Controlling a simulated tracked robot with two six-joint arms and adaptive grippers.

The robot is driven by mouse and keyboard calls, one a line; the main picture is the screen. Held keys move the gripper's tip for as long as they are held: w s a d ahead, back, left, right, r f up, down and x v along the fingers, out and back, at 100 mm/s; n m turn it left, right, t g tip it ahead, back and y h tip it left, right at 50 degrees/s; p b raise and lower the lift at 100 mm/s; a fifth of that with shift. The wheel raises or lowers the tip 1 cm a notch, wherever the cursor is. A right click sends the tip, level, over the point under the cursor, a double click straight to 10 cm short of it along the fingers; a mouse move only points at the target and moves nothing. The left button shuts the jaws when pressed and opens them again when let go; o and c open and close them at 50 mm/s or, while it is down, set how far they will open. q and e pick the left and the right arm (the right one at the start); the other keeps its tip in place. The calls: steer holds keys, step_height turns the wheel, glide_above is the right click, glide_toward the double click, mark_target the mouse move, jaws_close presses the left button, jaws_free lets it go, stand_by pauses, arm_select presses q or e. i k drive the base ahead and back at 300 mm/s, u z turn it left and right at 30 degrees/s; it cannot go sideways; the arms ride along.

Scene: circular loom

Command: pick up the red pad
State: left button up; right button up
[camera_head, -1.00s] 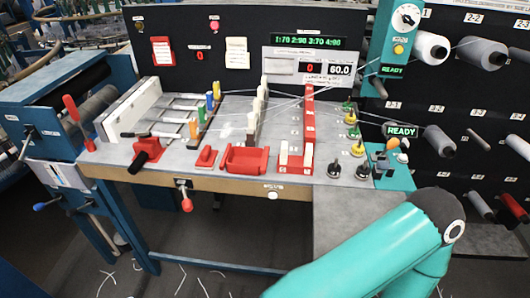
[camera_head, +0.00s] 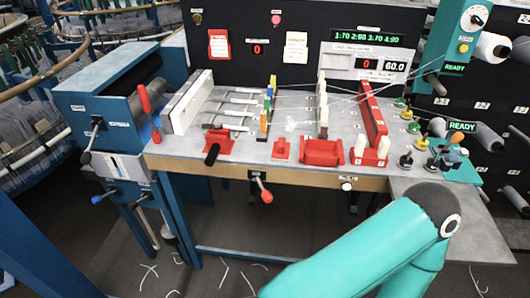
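A small flat red pad (camera_head: 281,150) with an upright part lies near the front edge of the grey workbench (camera_head: 235,160). It sits between a red clamp-like piece with a black handle (camera_head: 217,145) and a wider red tray (camera_head: 322,152). Nothing is touching the pad from above. A teal link of my arm crosses the lower right, and neither gripper shows in the view.
A row of coloured pegs (camera_head: 267,105) stands behind the pad, with pale threads running right. A long red bar (camera_head: 372,115) and several knobs stand to the right. A red-ended lever (camera_head: 263,192) hangs at the bench front.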

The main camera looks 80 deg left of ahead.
mark_target(280, 152)
steer(key=u, duration=0.1)
steer(key=k, duration=1.55)
steer(key=u, duration=1.3)
steer(key=i, duration=1)
steer(key=u, duration=0.1)
